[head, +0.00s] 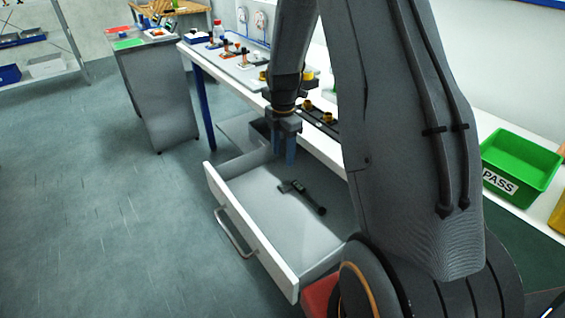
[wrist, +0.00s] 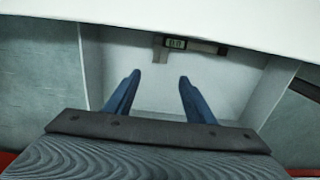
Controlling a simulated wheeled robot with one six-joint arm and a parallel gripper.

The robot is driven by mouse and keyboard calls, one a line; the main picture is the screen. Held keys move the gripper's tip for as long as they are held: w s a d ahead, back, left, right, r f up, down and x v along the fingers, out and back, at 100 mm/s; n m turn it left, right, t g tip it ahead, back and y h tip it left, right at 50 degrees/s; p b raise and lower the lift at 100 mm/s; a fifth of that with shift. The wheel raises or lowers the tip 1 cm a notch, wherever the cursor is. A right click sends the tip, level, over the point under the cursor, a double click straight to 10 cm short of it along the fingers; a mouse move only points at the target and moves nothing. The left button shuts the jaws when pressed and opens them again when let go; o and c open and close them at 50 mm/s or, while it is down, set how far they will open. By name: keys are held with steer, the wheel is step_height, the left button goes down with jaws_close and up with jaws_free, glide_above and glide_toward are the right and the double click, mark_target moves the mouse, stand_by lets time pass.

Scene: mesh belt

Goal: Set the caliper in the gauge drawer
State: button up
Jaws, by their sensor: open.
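The caliper (head: 303,197) is dark and lies flat on the floor of the open gauge drawer (head: 234,221). In the wrist view the caliper (wrist: 190,46) shows its small green display and a grey jaw, near the top of the picture, partly under the white edge above. My gripper (head: 285,158) hangs over the drawer with its blue fingers pointing down. In the wrist view its fingers (wrist: 157,88) are apart with nothing between them. The caliper is apart from the fingers. My arm hides the right end of the drawer in the head view.
The white workbench (head: 232,82) runs behind the drawer, with gauges and brass parts on it. A green PASS bin (head: 520,168) stands on the bench at right. A grey cabinet (head: 160,95) stands at the back left. The floor left of the drawer is clear.

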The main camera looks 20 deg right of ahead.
steer(key=s+a+r+m, duration=0.3)
steer(key=s+m, duration=0.3)
steer(key=s, duration=0.1)
steer(key=s+a+r+m, duration=0.4)
steer(key=s+m, duration=0.3)
steer(key=s+a+r+m+t, duration=0.1)
steer(key=s+a+r+m, duration=0.2)
steer(key=s+m, duration=0.4)
steer(key=shift+s+a+r, duration=0.35)
steer(key=shift+s+a, duration=0.05)
steer(key=shift+a, duration=0.25)
